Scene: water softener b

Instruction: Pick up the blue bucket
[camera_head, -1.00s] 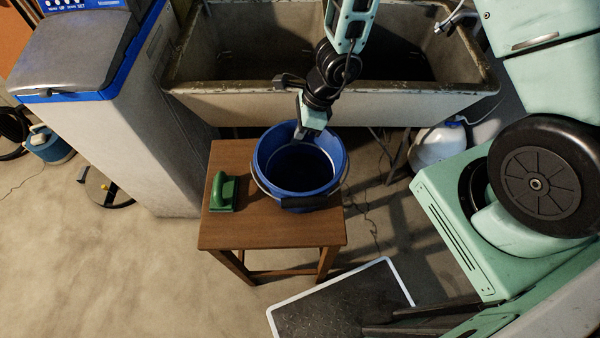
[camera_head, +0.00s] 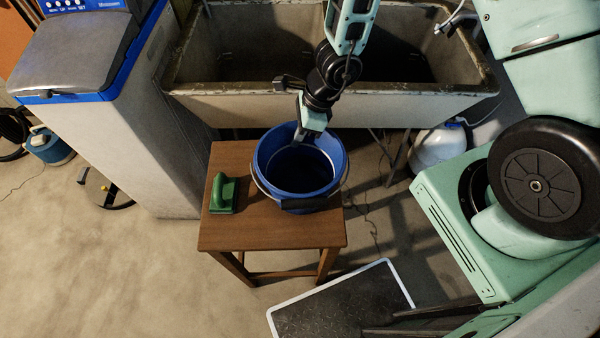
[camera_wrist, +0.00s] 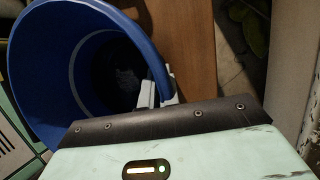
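The blue bucket (camera_head: 268,178) stands upright on the wooden stool, with its dark handle grip at the near side. My gripper (camera_head: 301,134) points down at the bucket's far rim. In the wrist view the bucket (camera_wrist: 45,75) fills the upper left, its open mouth facing the camera. The pale fingers of my gripper (camera_wrist: 158,92) sit close together on either side of the rim and look shut on it. The finger tips are partly hidden by the dark edge of my gripper's body.
A green scrubber (camera_head: 223,193) lies on the stool (camera_head: 270,235), left of the bucket. A stone sink (camera_head: 230,108) stands close behind. The grey water softener (camera_head: 165,130) is at the left. A white jug (camera_head: 437,146) stands under the sink. The floor at the left front is clear.

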